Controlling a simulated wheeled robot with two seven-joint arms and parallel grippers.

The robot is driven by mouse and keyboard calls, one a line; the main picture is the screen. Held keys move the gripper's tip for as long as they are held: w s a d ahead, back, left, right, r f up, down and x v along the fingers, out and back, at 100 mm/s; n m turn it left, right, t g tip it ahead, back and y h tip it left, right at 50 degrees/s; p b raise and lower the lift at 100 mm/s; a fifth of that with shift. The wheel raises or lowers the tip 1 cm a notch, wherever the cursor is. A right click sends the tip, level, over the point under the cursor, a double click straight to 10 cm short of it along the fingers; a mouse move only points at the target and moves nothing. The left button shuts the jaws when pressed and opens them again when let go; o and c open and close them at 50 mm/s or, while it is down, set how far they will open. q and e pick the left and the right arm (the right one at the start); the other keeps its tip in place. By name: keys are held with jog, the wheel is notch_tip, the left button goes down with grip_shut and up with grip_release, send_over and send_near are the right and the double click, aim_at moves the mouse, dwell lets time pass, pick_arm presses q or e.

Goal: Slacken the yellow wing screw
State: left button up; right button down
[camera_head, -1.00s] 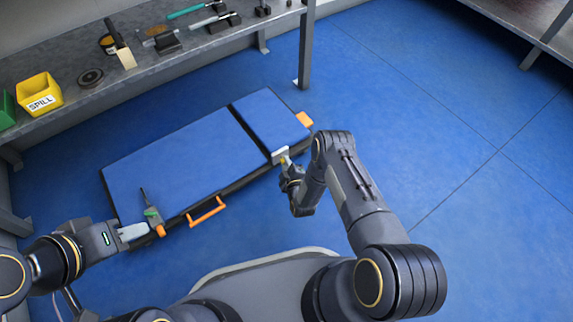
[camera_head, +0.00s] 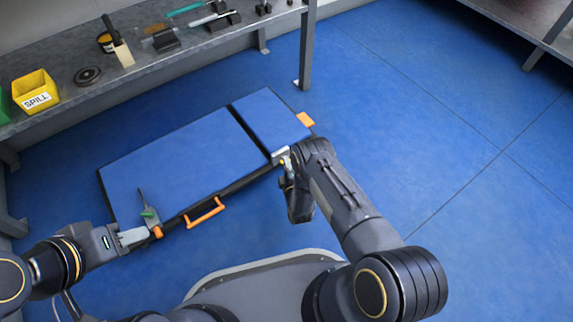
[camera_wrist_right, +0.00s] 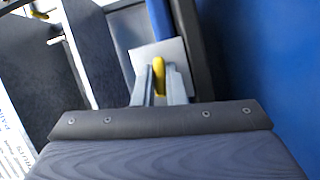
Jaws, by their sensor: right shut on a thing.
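The yellow wing screw (camera_wrist_right: 160,76) stands in front of a pale square plate (camera_wrist_right: 150,58) in the right wrist view. My right gripper (camera_wrist_right: 160,88) has its two fingers on either side of the screw and is shut on it. In the head view this gripper (camera_head: 283,160) is at the front edge of the blue-topped creeper board (camera_head: 180,155), near the dark strip.
An orange handle (camera_head: 206,212) sticks out from the board's front edge. A grey bench (camera_head: 130,70) stands behind, with a yellow SPILL bin (camera_head: 35,88) and tools on it. The blue floor to the right (camera_head: 430,130) is clear.

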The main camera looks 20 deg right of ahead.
jog(key=c, duration=1.5)
grip_release()
jog(key=shift+s+a+r+p, duration=0.15)
jog(key=shift+s+p, duration=0.7)
jog(key=shift+s, duration=1.1)
jog(key=shift+s+r+p, duration=0.1)
jog(key=shift+s+p, duration=0.7)
jog(key=shift+s, duration=1.15)
jog(key=shift+w, duration=0.1)
